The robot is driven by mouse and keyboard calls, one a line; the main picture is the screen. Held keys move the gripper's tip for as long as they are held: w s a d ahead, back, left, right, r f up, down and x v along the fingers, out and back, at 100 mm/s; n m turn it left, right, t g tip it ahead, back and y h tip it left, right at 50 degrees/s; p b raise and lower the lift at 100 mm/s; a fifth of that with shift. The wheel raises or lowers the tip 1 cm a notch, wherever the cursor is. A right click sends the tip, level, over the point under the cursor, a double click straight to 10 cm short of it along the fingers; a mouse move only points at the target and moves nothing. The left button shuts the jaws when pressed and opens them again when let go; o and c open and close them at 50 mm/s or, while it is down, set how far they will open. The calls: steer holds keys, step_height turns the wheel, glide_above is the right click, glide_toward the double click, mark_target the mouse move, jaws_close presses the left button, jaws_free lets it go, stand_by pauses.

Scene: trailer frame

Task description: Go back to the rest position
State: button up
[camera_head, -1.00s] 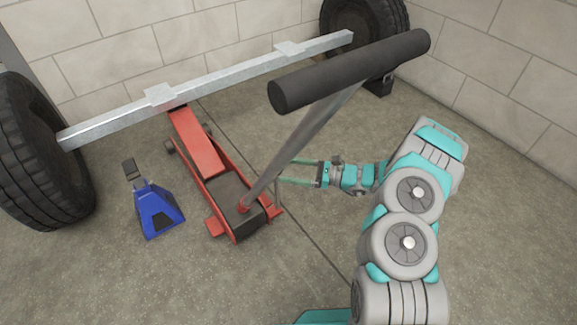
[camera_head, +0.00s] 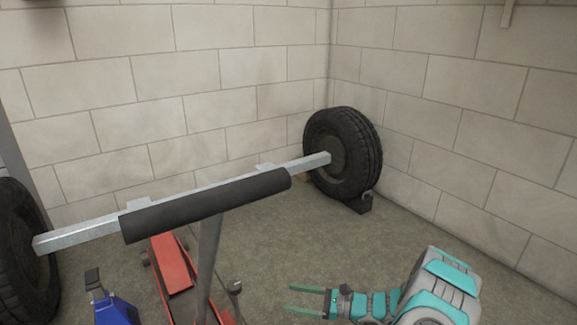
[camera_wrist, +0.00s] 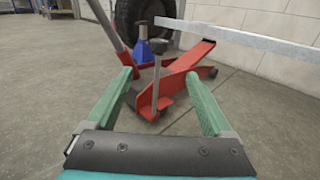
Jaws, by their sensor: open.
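My gripper (camera_head: 308,301) is open and empty at the lower middle of the head view, to the right of the red floor jack (camera_head: 172,262). In the wrist view its two green fingers (camera_wrist: 165,98) stand wide apart, with the red jack (camera_wrist: 178,84) beyond them. Nothing is between the fingertips that I can see touching them. The jack's grey handle (camera_head: 209,265) rises to a thick black grip (camera_head: 205,206), left of my gripper. The lower part of the jack is cut off by the head view's bottom edge.
A metal axle beam (camera_head: 80,231) runs between a left tyre (camera_head: 20,250) and a right tyre (camera_head: 352,150). A blue jack stand (camera_head: 115,310) is left of the red jack. Block walls (camera_head: 240,60) close off the back and right. Bare floor (camera_head: 400,235) lies right of the jack.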

steer(key=s+a+r+n+g+h+p, duration=0.25)
steer(key=s+r+n+g, duration=0.3)
steer(key=s+r, duration=0.5)
steer(key=s+a+r+n+g+h+p, duration=0.1)
steer(key=s+a+r+n+g+h, duration=0.25)
steer(key=s+r+n, duration=0.65)
steer(key=s+d+r+n+t+h+p, duration=0.1)
steer(key=s+d+r+h, duration=0.3)
steer(key=s+d, duration=0.5)
steer(key=s+d+r+n+t+h+p, duration=0.2)
steer(key=s+d+r+n+h+p, duration=0.1)
steer(key=s+d+h, duration=0.4)
steer(key=s+d+r+n, duration=0.1)
steer(key=s+d+r, duration=0.1)
steer(key=s+d, duration=0.1)
steer(key=shift+s+r+h, duration=0.25)
steer(key=shift+s+h, duration=0.05)
steer(key=shift+s, duration=0.3)
